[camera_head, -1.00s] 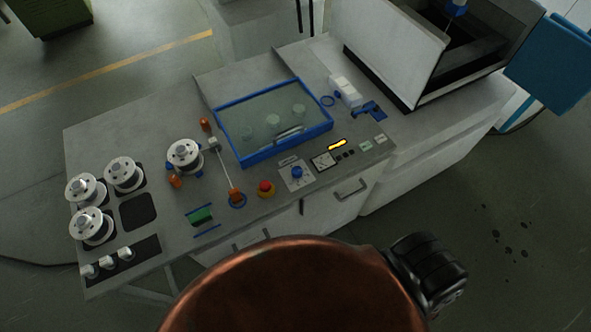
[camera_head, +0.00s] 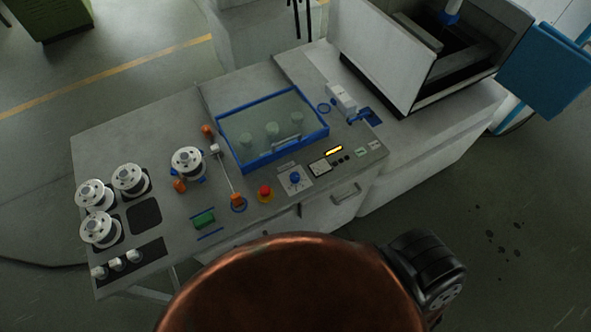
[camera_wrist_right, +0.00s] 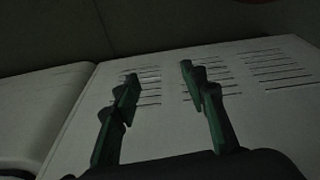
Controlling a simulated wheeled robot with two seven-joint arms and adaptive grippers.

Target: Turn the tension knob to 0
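The tension knob (camera_head: 295,178) is a small blue knob on a pale dial plate, on the front part of the grey bench panel in the head view. Its scale is too small to read. No gripper shows in the head view. In the right wrist view my right gripper (camera_wrist_right: 158,82) has its two dark green fingers apart with nothing between them. Behind the fingers is a pale panel with rows of slots (camera_wrist_right: 275,65). The knob does not show in the right wrist view. My left gripper is in neither view.
Left of the knob is a red stop button (camera_head: 265,191); right of it is a small display (camera_head: 333,150). A blue-framed clear-lidded box (camera_head: 246,165) lies behind. White spools (camera_head: 130,178) stand at left. An open machine tank (camera_head: 470,45) stands at the back right.

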